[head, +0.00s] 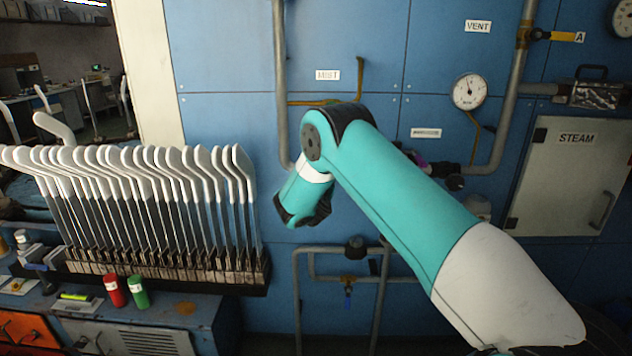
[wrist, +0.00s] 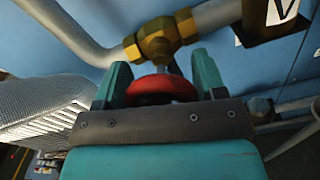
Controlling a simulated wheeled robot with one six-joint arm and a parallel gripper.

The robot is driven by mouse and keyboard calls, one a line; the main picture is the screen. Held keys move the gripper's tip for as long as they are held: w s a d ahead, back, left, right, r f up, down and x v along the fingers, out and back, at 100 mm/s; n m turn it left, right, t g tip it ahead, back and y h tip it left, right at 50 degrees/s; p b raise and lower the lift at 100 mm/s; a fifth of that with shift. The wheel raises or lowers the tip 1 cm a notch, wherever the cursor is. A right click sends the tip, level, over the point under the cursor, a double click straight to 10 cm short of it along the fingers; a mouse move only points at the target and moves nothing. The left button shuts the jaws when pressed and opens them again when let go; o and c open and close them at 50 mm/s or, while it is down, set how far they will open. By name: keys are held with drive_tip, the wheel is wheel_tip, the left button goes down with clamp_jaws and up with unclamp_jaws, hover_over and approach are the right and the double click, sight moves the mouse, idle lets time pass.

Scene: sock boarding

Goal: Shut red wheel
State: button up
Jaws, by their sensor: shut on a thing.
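The red wheel (wrist: 160,88) is a round red handwheel on a brass valve (wrist: 157,42) in a grey pipe, seen in the wrist view. My gripper (wrist: 163,82) is shut on the red wheel, with one teal finger at its left and one at its right. The brass valve body is just beyond the wheel. In the head view my teal arm hides the wheel and the fingertips.
A rack of white sock boards (head: 150,170) stands at the left. A STEAM cabinet (head: 575,175) and a gauge (head: 469,91) are on the blue wall at the right. Pipes (head: 345,250) run below my arm. Red (head: 114,291) and green (head: 138,292) containers stand at the lower left.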

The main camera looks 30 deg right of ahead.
drive_tip(key=m+b, duration=0.1)
drive_tip(key=m, duration=0.1)
drive_tip(key=m+b, duration=0.3)
drive_tip(key=m, duration=0.1)
drive_tip(key=shift+s+d+f+m, duration=0.1)
drive_tip(key=shift+d+f+m, duration=0.05)
drive_tip(key=shift+f+m, duration=0.15)
drive_tip(key=m+b, duration=1.2)
drive_tip(key=b, duration=0.1)
drive_tip(key=f+m+b, duration=0.1)
drive_tip(key=m+b, duration=0.5)
drive_tip(key=m, duration=0.1)
drive_tip(key=shift+f+b, duration=0.1)
drive_tip(key=shift+b, duration=0.3)
drive_tip(key=m+b, duration=0.6)
drive_tip(key=shift+a, duration=0.2)
drive_tip(key=shift+w+a+r+m+b, duration=0.1)
drive_tip(key=shift+r+m+b, duration=0.05)
drive_tip(key=shift+m+b, duration=2.55)
drive_tip(key=shift+w+a+r+m+b, duration=0.15)
drive_tip(key=shift+m+b, duration=1.55)
drive_tip(key=shift+m, duration=1.95)
drive_tip(key=shift+w+a+r+m+b, duration=0.1)
drive_tip(key=shift+r+m+b, duration=0.1)
drive_tip(key=shift+m+b, duration=2.5)
drive_tip(key=shift+m+p, duration=0.45)
drive_tip(key=shift+m, duration=0.2)
